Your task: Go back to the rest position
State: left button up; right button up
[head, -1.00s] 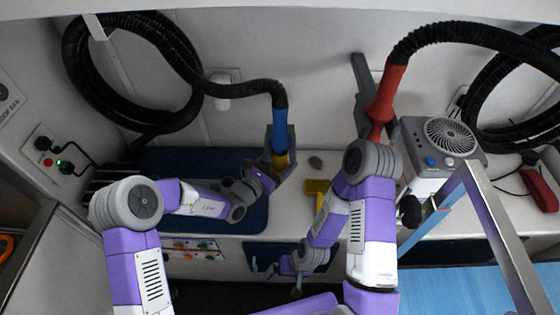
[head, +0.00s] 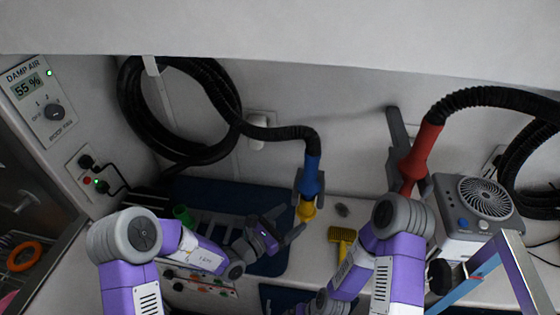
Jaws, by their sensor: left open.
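My left gripper (head: 282,236) is open and empty, above the right edge of the dark blue mat (head: 215,195). It is below and left of the blue nozzle (head: 311,175) with a yellow tip (head: 306,210), which hangs from a black hose against a grey holder. The gripper and the nozzle look apart. My left arm reaches in from the lower left. My right arm is at the lower middle and right, with its wrist cut off by the bottom edge; its fingertips do not show clearly.
A red nozzle (head: 420,152) stands behind my right arm, near a grey fan unit (head: 478,205). A yellow brush (head: 341,240) and a dark stone-like object (head: 342,210) lie on the white counter. A green object (head: 184,214) sits on the mat. A control panel (head: 41,102) is at left.

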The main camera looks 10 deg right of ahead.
pick_arm(q)
jog(key=s+a+f+m+g+y+p, duration=0.1)
jog(key=s+a+f+m+g+y, duration=0.1)
jog(key=s+f+m+g, duration=0.5)
jog(key=s+a+f+m+g+y+p, duration=0.1)
jog(key=s+a+f+m+g, duration=0.15)
jog(key=s+f+g, duration=0.4)
jog(key=s+a+f+m+t+y+p, duration=0.1)
jog(key=s+a+m+t+y+p, duration=0.1)
jog(key=a+m, duration=0.4)
jog(key=s+a+f+m+t+y+p, duration=0.1)
jog(key=s+a+m+t+y+p, duration=0.1)
jog(key=s+a+m+y+p, duration=0.3)
jog(key=s+a+m, duration=0.1)
jog(key=a, duration=0.1)
jog(key=shift+a+f+m+y, duration=0.15)
jog(key=shift+a+m+y, duration=0.2)
jog(key=shift+a+y, duration=0.05)
dwell(0.5)
